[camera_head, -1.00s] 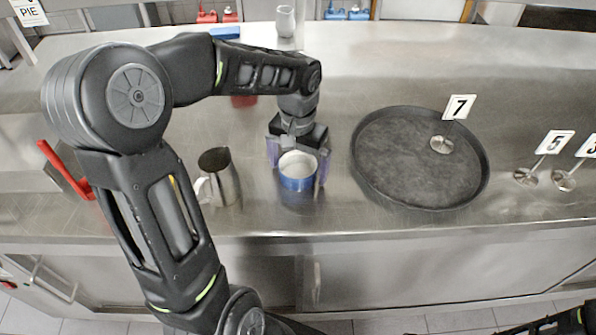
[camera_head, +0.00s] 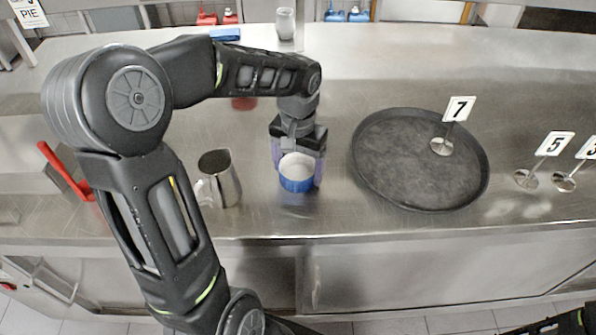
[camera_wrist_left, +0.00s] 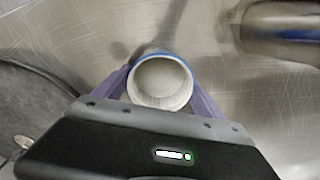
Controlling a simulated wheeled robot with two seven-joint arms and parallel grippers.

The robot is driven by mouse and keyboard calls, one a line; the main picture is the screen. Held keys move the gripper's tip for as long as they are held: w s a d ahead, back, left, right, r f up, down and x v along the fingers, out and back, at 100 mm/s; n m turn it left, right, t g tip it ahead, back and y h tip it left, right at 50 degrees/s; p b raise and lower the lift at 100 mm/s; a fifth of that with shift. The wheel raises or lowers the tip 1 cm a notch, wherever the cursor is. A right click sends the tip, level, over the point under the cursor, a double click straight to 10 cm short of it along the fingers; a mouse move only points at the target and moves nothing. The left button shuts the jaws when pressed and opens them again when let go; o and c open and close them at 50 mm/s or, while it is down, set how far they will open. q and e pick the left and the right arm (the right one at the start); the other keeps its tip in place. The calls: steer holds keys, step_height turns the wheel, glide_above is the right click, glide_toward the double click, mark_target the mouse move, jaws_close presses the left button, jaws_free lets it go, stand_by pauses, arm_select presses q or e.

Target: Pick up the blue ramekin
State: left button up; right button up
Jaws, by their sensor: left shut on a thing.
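The blue ramekin (camera_head: 297,184), blue outside and white inside, is upright at the middle front of the steel counter in the head view. My left gripper (camera_head: 298,174) is shut on it, with one purple finger on each side. In the left wrist view the ramekin (camera_wrist_left: 160,82) is between the fingers of the left gripper (camera_wrist_left: 162,88), its open, empty top facing the camera. I cannot tell whether its base still touches the counter. My right gripper is not in view; only a dark part of my body shows at the bottom right corner.
A steel pitcher (camera_head: 218,178) stands close to the left of the ramekin. A round black tray (camera_head: 420,185) lies to the right, with number stand 7 (camera_head: 459,108) on it. Number stand 5 (camera_head: 554,144) is farther right. A small grey jug (camera_head: 285,23) stands at the back.

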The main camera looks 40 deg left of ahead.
mark_target(298, 177)
arm_select(q)
steer(key=shift+r, duration=0.1)
step_height(298, 177, up, 10)
steer(key=shift+b, duration=0.35)
stand_by(0.5)
